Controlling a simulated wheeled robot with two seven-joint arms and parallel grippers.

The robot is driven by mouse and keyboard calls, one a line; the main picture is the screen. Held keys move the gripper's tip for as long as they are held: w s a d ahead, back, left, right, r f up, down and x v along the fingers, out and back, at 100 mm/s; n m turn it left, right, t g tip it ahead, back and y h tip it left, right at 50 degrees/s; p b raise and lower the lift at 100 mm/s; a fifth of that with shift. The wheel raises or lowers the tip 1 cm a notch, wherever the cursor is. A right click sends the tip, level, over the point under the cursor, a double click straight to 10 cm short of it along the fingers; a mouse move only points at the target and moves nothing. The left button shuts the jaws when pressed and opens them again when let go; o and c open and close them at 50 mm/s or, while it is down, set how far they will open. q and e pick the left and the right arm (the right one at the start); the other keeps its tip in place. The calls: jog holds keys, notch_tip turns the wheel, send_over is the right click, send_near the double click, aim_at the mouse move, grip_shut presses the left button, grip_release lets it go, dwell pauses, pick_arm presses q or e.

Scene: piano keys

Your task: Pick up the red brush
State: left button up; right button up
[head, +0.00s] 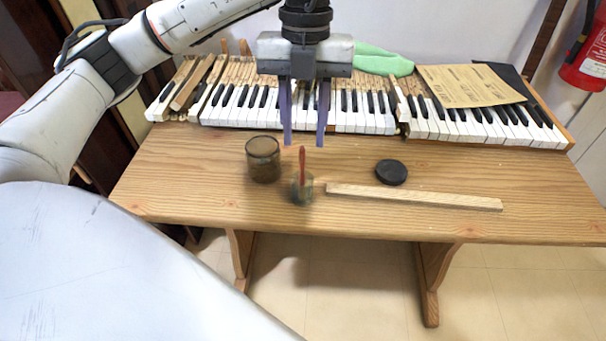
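The red brush (302,163) stands upright in a small glass jar (302,190) near the front edge of the wooden table. Only its red handle shows clearly; the lower end is blurred inside the jar. My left gripper (304,143) points down above the brush, its two fingers apart with nothing between them. The fingertips are near the level of the handle's top in the picture; the exact gap in depth cannot be told. My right gripper is not in view.
A larger brown glass jar (263,160) stands just left of the brush. A black round lid (391,172) and a wooden strip (414,197) lie to the right. Piano keys (362,124) line the back, with a green cloth (382,60) and brown paper (470,86) on them.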

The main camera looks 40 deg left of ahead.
aim_at(302, 178)
pick_arm(q)
jog(key=shift+s+d+f, duration=0.1)
jog(key=shift+s+f, duration=0.1)
jog(key=shift+f, duration=1.55)
jog(key=shift+s+f, duration=0.2)
jog(key=shift+f, duration=1.5)
grip_shut()
